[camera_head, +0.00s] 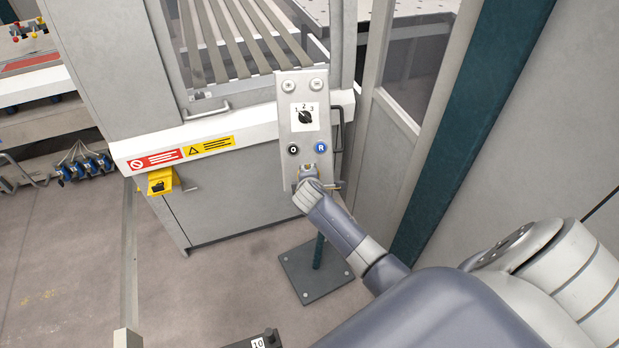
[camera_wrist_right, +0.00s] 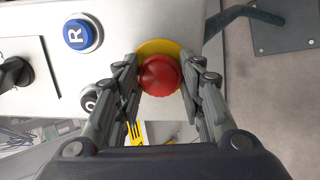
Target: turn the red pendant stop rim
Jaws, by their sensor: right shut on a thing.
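The red stop button (camera_wrist_right: 160,75) with its rim sits on a yellow disc (camera_wrist_right: 160,46) at the lower end of the pendant panel (camera_head: 291,133). In the right wrist view, the two fingers of my right gripper (camera_wrist_right: 160,82) stand on either side of the red button and are shut on it. In the head view, my right gripper (camera_head: 307,174) is at the bottom of the panel and hides the red button. My left gripper is not in view.
Above the button, the panel carries a blue R button (camera_head: 320,147), a black button (camera_head: 293,149) and a three-position selector (camera_head: 305,117). The pendant stands on a dark base plate (camera_head: 316,269). A yellow box (camera_head: 160,181) hangs on the machine at left.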

